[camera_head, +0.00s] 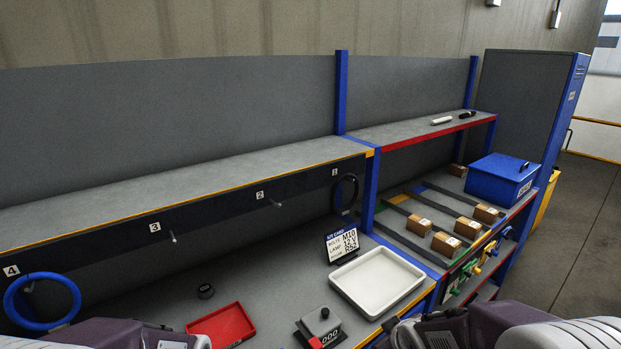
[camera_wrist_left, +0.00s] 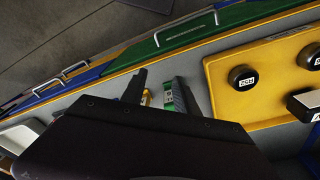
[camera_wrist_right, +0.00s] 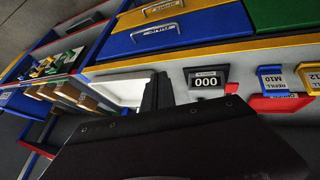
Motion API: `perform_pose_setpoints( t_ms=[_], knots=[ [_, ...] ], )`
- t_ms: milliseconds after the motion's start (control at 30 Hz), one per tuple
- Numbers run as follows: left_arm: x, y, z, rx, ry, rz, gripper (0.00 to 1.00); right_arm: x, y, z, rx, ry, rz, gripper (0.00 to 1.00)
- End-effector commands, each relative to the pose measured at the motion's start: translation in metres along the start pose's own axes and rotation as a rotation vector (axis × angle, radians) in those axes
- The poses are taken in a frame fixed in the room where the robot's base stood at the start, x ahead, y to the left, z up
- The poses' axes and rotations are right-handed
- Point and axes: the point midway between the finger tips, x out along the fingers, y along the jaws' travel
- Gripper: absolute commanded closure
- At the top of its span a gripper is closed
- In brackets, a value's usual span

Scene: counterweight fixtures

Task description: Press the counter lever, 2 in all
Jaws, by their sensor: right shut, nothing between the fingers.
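The counter (camera_head: 309,328) is a small grey box with a dark knob on top, a display reading 000 and a red part at its front, at the bottom middle of the head view. I cannot tell clearly which part is the lever. My right gripper (camera_wrist_right: 157,92) is shut and empty, left of the counter in that view; contact is not visible. My left gripper (camera_wrist_left: 157,92) is open, fingers apart, above the bench, with a green labelled item showing behind.
A white tray (camera_head: 350,289) and a card stand (camera_head: 341,245) stand near the counter. A red tray (camera_head: 231,321) lies to its left. Small cartons (camera_head: 446,244) and a blue box (camera_head: 497,181) are at right. A yellow mat (camera_wrist_left: 240,104) carries black weights.

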Motion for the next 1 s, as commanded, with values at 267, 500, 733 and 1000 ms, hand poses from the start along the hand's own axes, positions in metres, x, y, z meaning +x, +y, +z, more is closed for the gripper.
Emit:
perform_pose_setpoints(
  t_ms=[267,500,733,1000],
  knots=[
    [0.0,0.0,-0.001,0.0,0.002,0.0,0.64,-0.036,-0.069,0.114,0.532,-0.442,-0.132,1.0],
    [0.0,0.0,-0.001,0.0,0.002,0.0,0.64,-0.039,-0.073,0.119,0.568,-0.475,-0.134,1.0],
    [0.0,0.0,-0.001,0.0,0.002,0.0,1.0,-0.039,-0.072,0.119,0.565,-0.473,-0.133,1.0],
    [0.0,0.0,0.009,0.338,-0.039,0.006,1.0,-0.039,-0.072,0.118,0.564,-0.472,-0.133,1.0]
  ],
)
